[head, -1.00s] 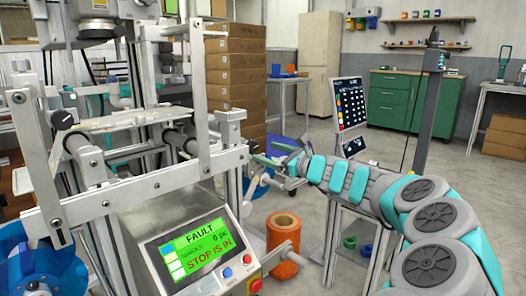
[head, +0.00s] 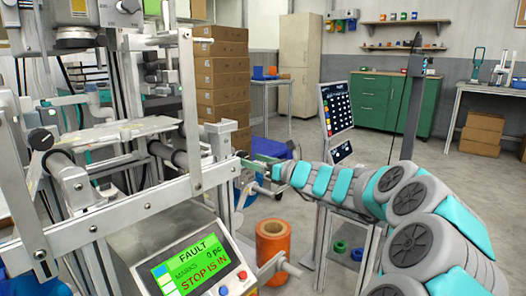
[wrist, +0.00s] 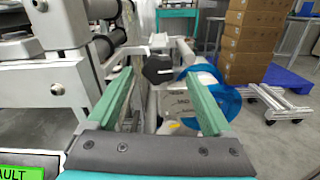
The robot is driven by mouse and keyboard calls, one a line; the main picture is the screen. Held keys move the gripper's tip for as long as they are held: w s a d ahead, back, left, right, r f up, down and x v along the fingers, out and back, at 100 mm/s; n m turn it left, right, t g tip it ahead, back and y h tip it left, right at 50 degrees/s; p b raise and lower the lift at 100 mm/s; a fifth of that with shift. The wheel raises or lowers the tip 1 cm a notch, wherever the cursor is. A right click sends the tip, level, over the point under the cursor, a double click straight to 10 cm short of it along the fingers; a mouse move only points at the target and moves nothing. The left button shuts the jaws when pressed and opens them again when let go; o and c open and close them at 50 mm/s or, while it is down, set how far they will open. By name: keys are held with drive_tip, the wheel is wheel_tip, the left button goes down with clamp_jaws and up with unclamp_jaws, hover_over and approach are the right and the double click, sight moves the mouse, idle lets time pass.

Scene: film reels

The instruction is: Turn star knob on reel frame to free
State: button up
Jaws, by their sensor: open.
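In the wrist view a dark, lobed star knob (wrist: 157,68) sits ahead, between the tips of my gripper's two green fingers (wrist: 156,75) as seen in the picture. The fingers are wide apart with nothing held, and the knob appears beyond them. Right behind the knob is a blue reel (wrist: 228,88) with a pale, printed face, partly covered by the right finger. In the head view my gripper (head: 248,164) reaches left to the side of the grey reel frame (head: 130,215). I cannot make out the knob there.
A control panel (head: 188,262) reads FAULT and STOP IS IN. Stacked cartons (head: 222,75) rise behind the frame. A white wheeled cart (wrist: 272,100) and a blue pallet (wrist: 285,78) lie to the right.

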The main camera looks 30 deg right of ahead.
drive_tip(key=shift+w+a, duration=0.2)
drive_tip(key=shift+w, duration=0.15)
drive_tip(key=x, duration=0.7)
drive_tip(key=shift+f, duration=0.1)
clamp_jaws()
drive_tip(key=n+b, duration=0.2)
drive_tip(key=n, duration=0.2)
drive_tip(key=shift+a+n+b, duration=0.1)
drive_tip(key=shift+n+b, duration=0.2)
drive_tip(key=shift+b, duration=0.1)
unclamp_jaws()
idle(0.3)
